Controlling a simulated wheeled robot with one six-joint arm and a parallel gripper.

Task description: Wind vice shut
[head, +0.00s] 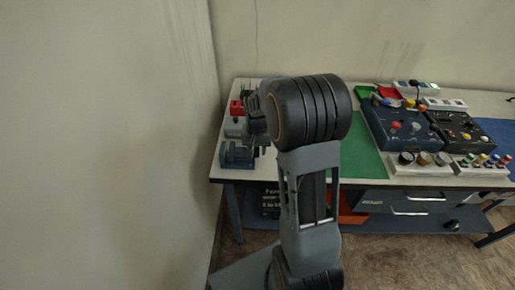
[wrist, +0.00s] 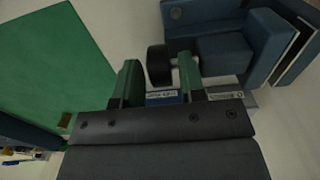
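The blue vice (head: 237,155) sits at the left front corner of the table in the head view. In the wrist view its blue body (wrist: 228,52) fills the upper right. A black round knob (wrist: 158,65) stands beside the vice body. My gripper (wrist: 158,78) has its two green fingers apart, with the knob between or just beyond their tips. I see no clear contact between fingers and knob. In the head view my arm hides part of the gripper and the table.
A green mat (wrist: 50,65) lies to the left in the wrist view; it also shows in the head view (head: 365,150). A red item (head: 236,107) stands behind the vice. Control boxes (head: 398,128) with knobs stand to the right. A wall stands close on the left.

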